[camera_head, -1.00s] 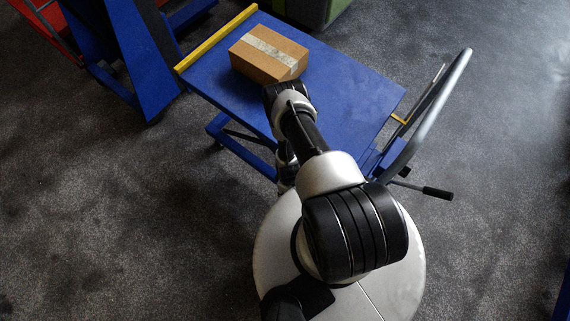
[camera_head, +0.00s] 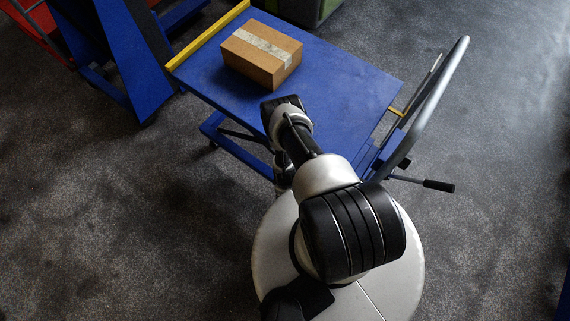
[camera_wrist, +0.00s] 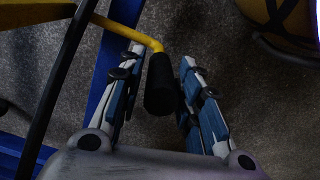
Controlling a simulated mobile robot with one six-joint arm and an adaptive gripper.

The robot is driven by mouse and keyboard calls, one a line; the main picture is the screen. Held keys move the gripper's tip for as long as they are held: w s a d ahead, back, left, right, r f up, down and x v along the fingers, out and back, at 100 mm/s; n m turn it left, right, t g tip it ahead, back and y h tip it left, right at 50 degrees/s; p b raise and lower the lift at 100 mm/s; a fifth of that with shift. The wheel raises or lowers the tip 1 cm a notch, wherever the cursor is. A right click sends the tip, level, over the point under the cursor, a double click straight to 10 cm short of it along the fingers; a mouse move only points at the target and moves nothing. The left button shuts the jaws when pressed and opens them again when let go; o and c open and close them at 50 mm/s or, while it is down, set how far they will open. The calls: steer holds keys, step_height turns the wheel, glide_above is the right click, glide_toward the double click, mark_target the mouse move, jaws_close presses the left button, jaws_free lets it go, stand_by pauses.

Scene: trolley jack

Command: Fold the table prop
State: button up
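A yellow bent rod (camera_wrist: 125,30) ending in a black grip (camera_wrist: 160,84) shows in the wrist view; it may be the table prop, but I cannot tell for sure. My gripper (camera_wrist: 161,58) is open, with its blue and white fingers on either side of the black grip. A gap shows between the grip and the right finger; contact with the left finger is unclear. The blue trolley table (camera_head: 335,80) stands in front of my base in the head view. My gripper is hidden there behind my arm and the table.
A taped cardboard box (camera_head: 261,54) lies on the table top near its yellow edge bar (camera_head: 208,37). A grey push handle (camera_head: 440,90) and a black-ended lever (camera_head: 437,185) are at the right. A blue frame (camera_head: 115,55) stands at the left. Open floor lies around.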

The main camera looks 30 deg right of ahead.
jaws_close()
stand_by(0.4)
